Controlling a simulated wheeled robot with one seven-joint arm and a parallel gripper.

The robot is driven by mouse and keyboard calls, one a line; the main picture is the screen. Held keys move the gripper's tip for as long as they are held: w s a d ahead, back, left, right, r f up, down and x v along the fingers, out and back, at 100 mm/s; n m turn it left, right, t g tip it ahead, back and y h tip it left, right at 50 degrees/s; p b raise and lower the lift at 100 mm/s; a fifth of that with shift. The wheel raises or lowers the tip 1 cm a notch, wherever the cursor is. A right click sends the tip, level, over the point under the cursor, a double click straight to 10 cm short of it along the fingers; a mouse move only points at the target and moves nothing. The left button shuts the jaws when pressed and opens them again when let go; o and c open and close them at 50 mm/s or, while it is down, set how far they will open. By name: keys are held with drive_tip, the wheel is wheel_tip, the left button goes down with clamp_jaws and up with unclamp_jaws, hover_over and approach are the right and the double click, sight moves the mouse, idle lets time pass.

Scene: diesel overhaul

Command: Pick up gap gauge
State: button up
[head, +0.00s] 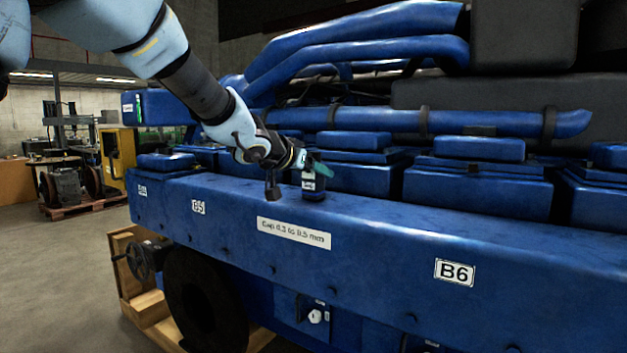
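My gripper (303,162) is at the end of my arm, above the flat blue ledge of the engine, near the picture's middle.
The blue engine (400,232) fills the middle and right. Blue covers (480,148) and pipes (470,122) rise behind the ledge. The ledge beside the holder is clear. Open floor (70,285) lies left.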

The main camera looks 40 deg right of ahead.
clamp_jaws()
idle(0.3)
drive_tip(key=shift+r, duration=0.1)
